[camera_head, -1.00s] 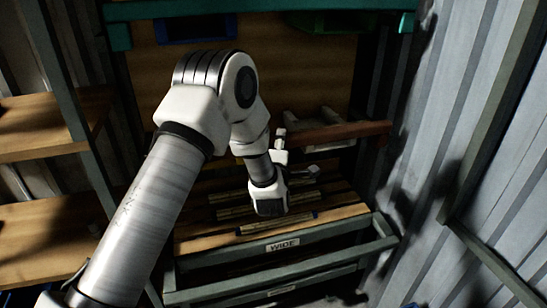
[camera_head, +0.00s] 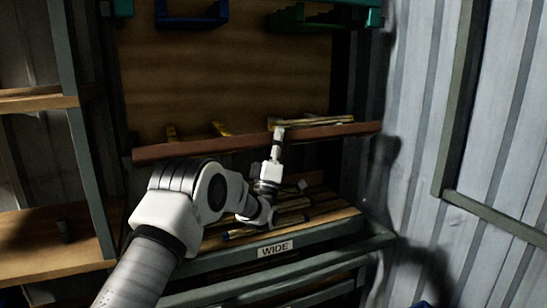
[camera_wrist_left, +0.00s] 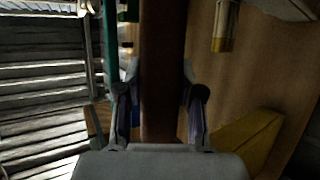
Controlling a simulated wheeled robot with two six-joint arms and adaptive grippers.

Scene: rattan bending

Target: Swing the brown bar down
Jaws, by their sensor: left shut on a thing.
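The brown bar (camera_head: 215,146) runs across the rack in the head view, nearly level with its right end a little higher. It lies in front of the wooden back panel and above the lower shelf. My left gripper (camera_head: 279,134) meets it right of its middle. In the left wrist view the bar (camera_wrist_left: 163,60) runs up the picture between the two fingers of my left gripper (camera_wrist_left: 160,110), which is shut on it. The gripper hides a short part of the bar. My right gripper is not in view.
Several rattan-coloured sticks (camera_head: 292,219) lie on the lower shelf behind the "WIDE" label (camera_head: 275,248). Yellow pieces (camera_head: 221,129) show just above the bar. A blue bracket (camera_head: 192,20) hangs above. A corrugated wall (camera_head: 420,150) stands at the right.

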